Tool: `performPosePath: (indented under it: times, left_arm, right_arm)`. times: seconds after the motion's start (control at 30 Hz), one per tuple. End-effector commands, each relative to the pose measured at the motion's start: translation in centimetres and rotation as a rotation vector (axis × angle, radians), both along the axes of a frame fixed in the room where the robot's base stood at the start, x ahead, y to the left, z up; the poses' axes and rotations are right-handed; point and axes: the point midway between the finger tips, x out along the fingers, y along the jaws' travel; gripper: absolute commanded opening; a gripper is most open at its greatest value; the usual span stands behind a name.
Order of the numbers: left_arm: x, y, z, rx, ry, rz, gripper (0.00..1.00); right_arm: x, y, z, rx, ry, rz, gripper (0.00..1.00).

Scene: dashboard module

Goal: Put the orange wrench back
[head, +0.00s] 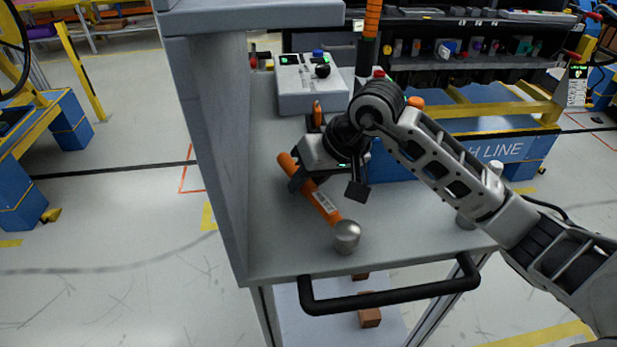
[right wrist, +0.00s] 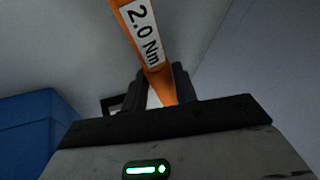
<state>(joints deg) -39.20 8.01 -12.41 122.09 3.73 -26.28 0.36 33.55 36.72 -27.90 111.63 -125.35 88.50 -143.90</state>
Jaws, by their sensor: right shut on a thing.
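The orange wrench (head: 323,206) has an orange shaft with a white label and a round silver head. It lies slantwise over the grey cart top, its head towards the front edge. My right gripper (head: 325,187) is shut on its shaft. The right wrist view shows the orange wrench (right wrist: 147,40) between the fingers, its label reading "2.0 Nm". I cannot tell whether the wrench touches the cart top or hangs just above it. My left gripper is not in view.
A white control box (head: 310,88) stands at the back of the cart top (head: 285,255). A blue box (head: 395,168) is behind my right gripper. A grey upright panel (head: 215,130) bounds the left side. A black handle (head: 390,292) runs along the front. The front left surface is clear.

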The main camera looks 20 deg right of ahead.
Motion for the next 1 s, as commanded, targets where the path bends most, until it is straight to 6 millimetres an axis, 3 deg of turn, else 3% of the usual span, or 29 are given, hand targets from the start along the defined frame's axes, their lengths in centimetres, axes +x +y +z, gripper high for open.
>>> performPosePath:
  times: [0.37, 0.4, 0.43, 0.47, 0.77, 0.83, 1.0]
  left_arm:
    - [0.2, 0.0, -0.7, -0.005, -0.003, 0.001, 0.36]
    - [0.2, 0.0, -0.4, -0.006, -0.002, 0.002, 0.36]
    - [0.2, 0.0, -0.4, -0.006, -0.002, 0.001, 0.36]
    - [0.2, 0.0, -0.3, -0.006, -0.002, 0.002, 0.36]
    - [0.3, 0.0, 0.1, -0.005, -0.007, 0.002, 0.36]
    - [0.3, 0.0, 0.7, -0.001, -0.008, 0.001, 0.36]
    - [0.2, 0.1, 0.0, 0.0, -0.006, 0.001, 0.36]
  right_arm:
    - [0.1, 0.0, -0.5, 0.0, -0.005, 0.0, 0.0]
    - [0.1, 0.0, -0.3, 0.0, -0.002, 0.0, 0.39]
    - [0.0, 0.0, -0.3, 0.0, -0.002, 0.0, 0.48]
    - [0.0, 0.0, -0.3, 0.0, -0.002, 0.0, 0.5]
    - [0.0, 0.0, -0.1, 0.0, -0.001, 0.0, 0.5]
    - [0.0, 0.0, 0.4, 0.001, -0.001, 0.0, 0.5]
    - [-0.9, -1.2, 2.6, -0.005, -0.009, -0.002, 0.5]
